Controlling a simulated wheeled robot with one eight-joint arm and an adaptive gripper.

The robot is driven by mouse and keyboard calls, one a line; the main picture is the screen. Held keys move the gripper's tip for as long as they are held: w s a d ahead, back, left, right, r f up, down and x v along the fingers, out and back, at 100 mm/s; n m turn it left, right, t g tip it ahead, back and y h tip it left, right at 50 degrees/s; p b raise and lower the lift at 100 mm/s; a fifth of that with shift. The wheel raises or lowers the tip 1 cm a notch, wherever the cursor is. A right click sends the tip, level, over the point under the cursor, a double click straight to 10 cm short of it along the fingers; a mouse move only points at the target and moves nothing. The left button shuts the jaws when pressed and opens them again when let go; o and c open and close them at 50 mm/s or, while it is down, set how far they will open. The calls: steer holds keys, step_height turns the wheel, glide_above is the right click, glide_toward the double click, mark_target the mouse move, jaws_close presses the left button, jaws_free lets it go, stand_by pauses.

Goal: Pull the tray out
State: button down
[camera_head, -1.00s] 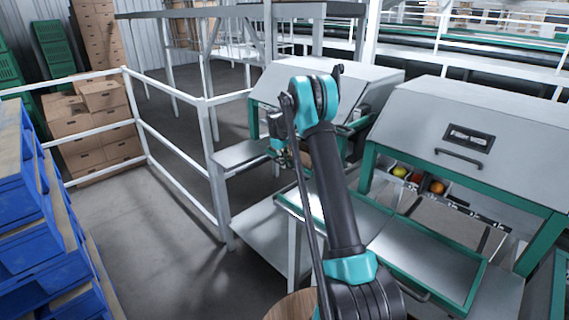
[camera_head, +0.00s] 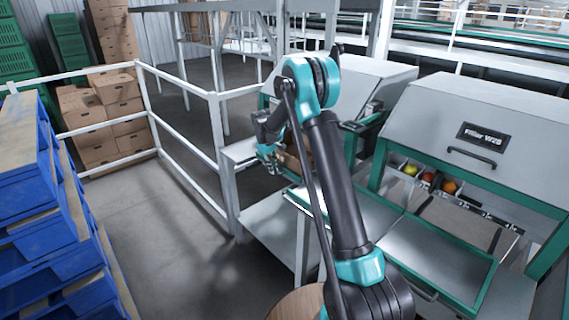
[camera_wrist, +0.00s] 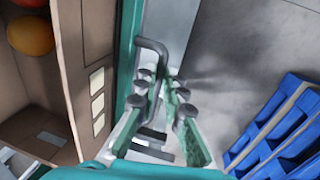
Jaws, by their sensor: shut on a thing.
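My gripper (camera_wrist: 165,88) is shut on a dark bar handle (camera_wrist: 152,46) in the wrist view. The handle is fixed to a teal edge (camera_wrist: 126,55), which appears to be the tray's rim. A cardboard box (camera_wrist: 70,60) with a red and an orange fruit inside stands just left of this edge. In the head view, my gripper (camera_head: 268,152) is at the left filling station, beside a partly seen brown box (camera_head: 292,161). My arm hides much of the tray there, and the grip cannot be made out.
A second station labelled Filler (camera_head: 484,136) stands at the right with a teal-rimmed tray (camera_head: 440,262) in front. White railings (camera_head: 178,150) enclose open floor at the left. Blue crates (camera_head: 45,240) are stacked at the left edge; blue crates (camera_wrist: 280,125) also show in the wrist view.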

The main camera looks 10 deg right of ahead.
steer(key=s+a, duration=0.4)
steer(key=a, duration=0.2)
steer(key=shift+s+a, duration=0.3)
steer(key=shift+s, duration=0.1)
steer(key=c, duration=1.6)
jaws_free()
step_height(320, 180, up, 12)
steer(key=s+a, duration=0.1)
steer(key=a, duration=0.1)
steer(key=shift+s, duration=0.15)
steer(key=shift+d+f, duration=0.1)
